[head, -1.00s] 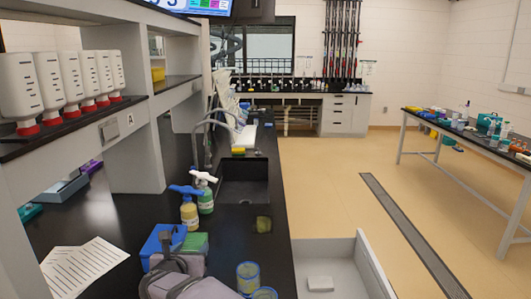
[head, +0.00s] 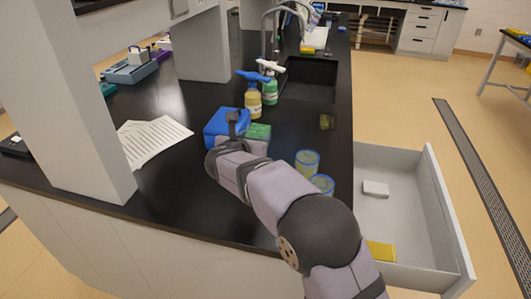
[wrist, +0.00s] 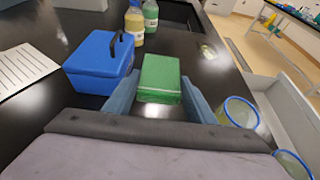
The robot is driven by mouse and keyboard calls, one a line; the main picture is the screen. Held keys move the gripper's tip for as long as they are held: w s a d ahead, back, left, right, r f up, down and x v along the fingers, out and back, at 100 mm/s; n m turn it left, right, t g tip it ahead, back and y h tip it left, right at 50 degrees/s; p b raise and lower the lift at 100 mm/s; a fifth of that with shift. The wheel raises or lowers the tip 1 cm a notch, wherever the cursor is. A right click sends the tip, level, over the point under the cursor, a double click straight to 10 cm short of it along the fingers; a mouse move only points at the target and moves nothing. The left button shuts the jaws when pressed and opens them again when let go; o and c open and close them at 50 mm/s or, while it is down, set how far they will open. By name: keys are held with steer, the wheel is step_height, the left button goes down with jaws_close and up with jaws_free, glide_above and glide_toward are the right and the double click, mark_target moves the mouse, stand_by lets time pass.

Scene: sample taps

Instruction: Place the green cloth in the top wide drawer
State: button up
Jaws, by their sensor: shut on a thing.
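The green cloth (head: 259,131) is a folded, block-like bundle on the black counter beside a blue box. In the wrist view the cloth (wrist: 160,77) lies between the two blue-grey fingers of my gripper (wrist: 160,94), which is shut on it. In the head view my arm reaches over the counter and hides much of the gripper and part of the cloth. A wide grey drawer (head: 405,215) stands open to the right of the counter. It holds a small white block (head: 375,188) and a yellow item (head: 380,251), with bare floor between.
The blue box (head: 225,125) with a dark handle is left of the cloth. Two blue-rimmed glass containers (head: 307,162) stand between my arm and the drawer. Two spray bottles (head: 253,102) stand behind, near the sink (head: 308,80). Papers (head: 150,140) lie to the left.

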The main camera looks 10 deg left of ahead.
steer(key=shift+f, duration=0.1)
steer(key=shift+f+p, duration=0.35)
steer(key=shift+f, duration=4.55)
steer(key=shift+f, duration=0.2)
steer(key=o, duration=1.1)
steer(key=shift+r, duration=0.1)
steer(key=shift+r, duration=0.15)
steer(key=b+v, duration=0.2)
steer(key=v, duration=0.8)
steer(key=shift+s+r, duration=0.1)
steer(key=shift+s, duration=0.2)
steer(key=shift+o, duration=0.5)
steer(key=shift+s+r+b, duration=0.3)
steer(key=shift+s+b, duration=0.05)
steer(key=shift+s, duration=0.25)
